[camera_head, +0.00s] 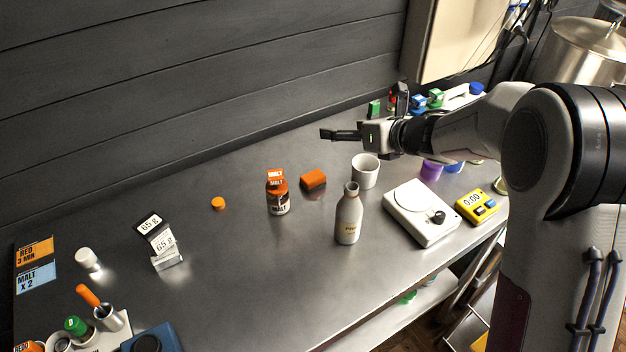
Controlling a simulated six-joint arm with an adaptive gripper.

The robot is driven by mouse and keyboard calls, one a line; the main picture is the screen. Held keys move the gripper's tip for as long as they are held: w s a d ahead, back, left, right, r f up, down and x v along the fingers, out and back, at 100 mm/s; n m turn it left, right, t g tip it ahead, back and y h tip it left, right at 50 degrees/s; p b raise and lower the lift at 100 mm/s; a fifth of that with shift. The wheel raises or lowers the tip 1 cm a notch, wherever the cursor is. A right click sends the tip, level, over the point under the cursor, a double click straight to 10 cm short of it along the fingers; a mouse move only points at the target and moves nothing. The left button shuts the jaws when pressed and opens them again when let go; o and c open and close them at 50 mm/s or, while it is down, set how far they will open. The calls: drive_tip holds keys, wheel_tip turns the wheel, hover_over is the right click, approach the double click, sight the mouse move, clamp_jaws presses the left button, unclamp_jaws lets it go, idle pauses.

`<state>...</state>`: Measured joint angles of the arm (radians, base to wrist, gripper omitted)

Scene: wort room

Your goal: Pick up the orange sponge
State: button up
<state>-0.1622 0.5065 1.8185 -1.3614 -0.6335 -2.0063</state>
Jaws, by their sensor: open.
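The orange sponge (313,180) is a small block lying on the steel counter (230,270), just right of the malt jar and left of the white cup. My gripper (341,122) is above the counter toward the back wall, up and to the right of the sponge in the picture. Its dark fingers point left, are open and hold nothing. The gripper and sponge are clearly apart, and nothing hides the sponge.
A malt jar (277,194), white cup (365,171) and grey bottle (348,214) stand close around the sponge. A white scale (421,212) and yellow timer (477,207) are at right. An orange cap (218,203) lies at left. Small coloured items crowd the back right.

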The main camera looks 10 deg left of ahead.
sight(315, 177)
drive_tip(key=s+a+f+n+g+y, duration=0.2)
drive_tip(key=s+a+f+n+g, duration=0.1)
drive_tip(key=a+f+n, duration=0.2)
drive_tip(key=shift+f+n, duration=0.4)
drive_tip(key=shift+f, duration=0.3)
drive_tip(key=shift+s, duration=0.1)
drive_tip(key=shift+f, duration=1.75)
drive_tip(key=shift+f, duration=0.1)
drive_tip(key=shift+f, duration=0.55)
drive_tip(key=f, duration=0.1)
drive_tip(key=a+f, duration=0.1)
drive_tip(key=f, duration=0.1)
drive_tip(key=shift+w+a, duration=0.3)
drive_tip(key=shift+w+a+f, duration=0.25)
drive_tip(key=shift+a+f, duration=0.05)
drive_tip(key=shift+a, duration=0.2)
